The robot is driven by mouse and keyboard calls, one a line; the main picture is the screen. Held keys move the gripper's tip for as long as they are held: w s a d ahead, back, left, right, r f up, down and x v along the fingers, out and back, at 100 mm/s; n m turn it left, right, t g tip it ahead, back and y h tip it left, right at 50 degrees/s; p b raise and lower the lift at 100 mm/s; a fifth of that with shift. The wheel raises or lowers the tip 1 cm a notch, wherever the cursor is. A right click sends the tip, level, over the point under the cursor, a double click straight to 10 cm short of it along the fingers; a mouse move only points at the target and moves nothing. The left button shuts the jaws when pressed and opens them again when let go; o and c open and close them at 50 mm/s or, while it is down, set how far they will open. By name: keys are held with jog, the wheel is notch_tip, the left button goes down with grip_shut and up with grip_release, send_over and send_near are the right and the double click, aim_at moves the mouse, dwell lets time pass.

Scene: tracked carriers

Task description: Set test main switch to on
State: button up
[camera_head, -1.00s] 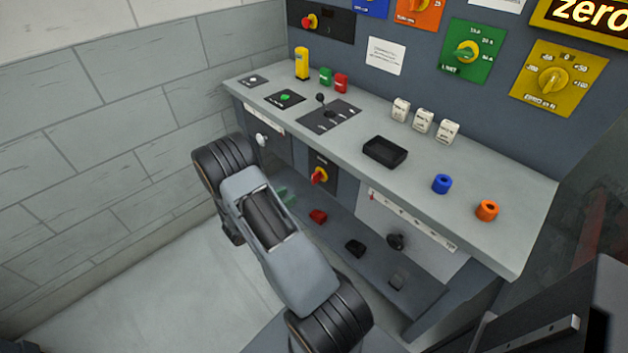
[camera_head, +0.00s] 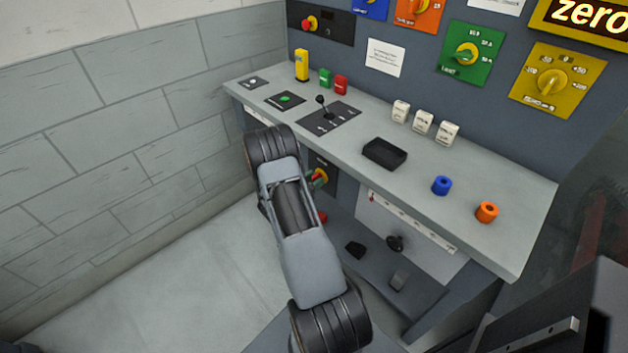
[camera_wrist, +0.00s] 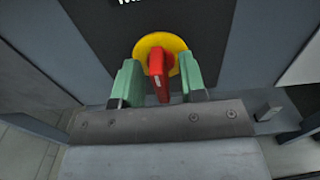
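The main switch is a red handle (camera_wrist: 157,76) on a round yellow plate (camera_wrist: 144,46), set in a dark panel below the worktop. In the head view the switch (camera_head: 321,174) is partly hidden by my gripper and arm. My gripper (camera_wrist: 160,86) has two green fingers, apart, one to the left and one to the right of the red handle. Gaps show between the handle and both fingers, the right one a little narrower. The handle points downward, slightly tilted, in the wrist view. White lettering above the switch is cut off.
The grey worktop (camera_head: 400,182) juts out above the switch and carries a joystick (camera_head: 321,101), a black tray (camera_head: 384,153), and blue and orange rings. A lower shelf (camera_head: 372,278) holds small dark items. Open floor lies to the left.

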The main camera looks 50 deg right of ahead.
grip_shut()
dwell(0.3)
